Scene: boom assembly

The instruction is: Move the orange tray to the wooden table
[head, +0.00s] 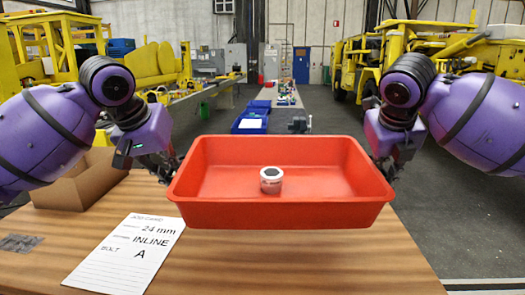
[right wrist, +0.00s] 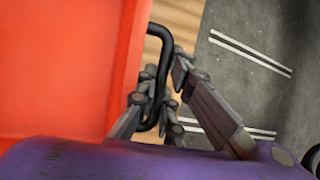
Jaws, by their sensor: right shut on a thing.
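The orange tray (head: 280,215) is level in the middle of the head view, over the wooden table (head: 300,265); whether its base touches the tabletop is hard to tell. A small pale jar with a dark top (head: 271,180) stands inside it. My right gripper (head: 387,168) is at the tray's right end. In the right wrist view its fingers (right wrist: 166,82) are shut around the tray's black handle (right wrist: 164,50). My left gripper (head: 168,165) is at the tray's left end, its fingertips partly hidden by the rim, so its grip is unclear.
A white card (head: 130,252) with writing lies on the table at left. An open cardboard box (head: 82,183) stands behind it, and a grey flat piece (head: 19,243) lies at the far left. The front right of the tabletop is clear. Blue bins (head: 250,122) stand farther back.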

